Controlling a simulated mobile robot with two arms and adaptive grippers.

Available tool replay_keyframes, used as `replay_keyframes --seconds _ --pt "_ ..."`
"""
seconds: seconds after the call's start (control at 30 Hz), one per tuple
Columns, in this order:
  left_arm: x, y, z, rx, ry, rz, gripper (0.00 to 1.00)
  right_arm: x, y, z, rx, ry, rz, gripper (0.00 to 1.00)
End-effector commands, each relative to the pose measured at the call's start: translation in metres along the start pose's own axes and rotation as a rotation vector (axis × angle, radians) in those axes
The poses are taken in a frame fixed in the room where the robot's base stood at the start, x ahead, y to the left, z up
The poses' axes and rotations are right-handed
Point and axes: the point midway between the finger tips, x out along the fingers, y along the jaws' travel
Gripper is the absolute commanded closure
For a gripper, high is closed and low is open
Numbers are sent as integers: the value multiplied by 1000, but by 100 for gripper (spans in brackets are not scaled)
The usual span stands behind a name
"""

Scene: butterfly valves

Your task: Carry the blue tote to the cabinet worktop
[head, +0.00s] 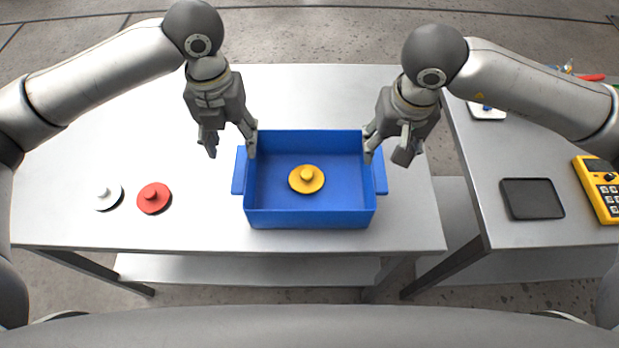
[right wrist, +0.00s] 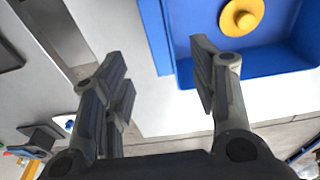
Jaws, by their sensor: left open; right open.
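The blue tote (head: 310,218) stands upright on the light metal table, with a yellow round knobbed disc (head: 306,179) lying inside it. It has a handle flange on its left and right sides. My left gripper (head: 228,150) is open above the tote's left edge, near the left handle. My right gripper (head: 388,155) is open above the right edge, near the right handle. In the right wrist view the open fingers (right wrist: 160,85) have nothing between them, and the tote (right wrist: 255,65) shows at the upper right. I cannot tell whether either gripper touches the tote.
A white disc (head: 108,197) and a red disc (head: 154,198) lie on the table (head: 90,225) left of the tote. Across a narrow gap on the right, another worktop (head: 480,190) holds a black tray (head: 532,199) and a yellow meter (head: 603,190).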

Motion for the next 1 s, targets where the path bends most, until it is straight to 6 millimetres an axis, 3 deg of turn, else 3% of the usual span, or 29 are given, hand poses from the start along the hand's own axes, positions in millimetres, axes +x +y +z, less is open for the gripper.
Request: replay_keyframes --seconds 0.3,0.5,0.7,1.0 --pt "57 1 -1 -1 5 1 46 57 0 1 1 -4 1 46" --pt "85 0 -1 -2 4 0 46 85 0 0 1 -2 1 46" --pt "97 0 0 0 1 0 46 97 0 0 0 0 1 46" --pt "98 0 0 0 1 0 48 98 0 0 0 1 0 48"
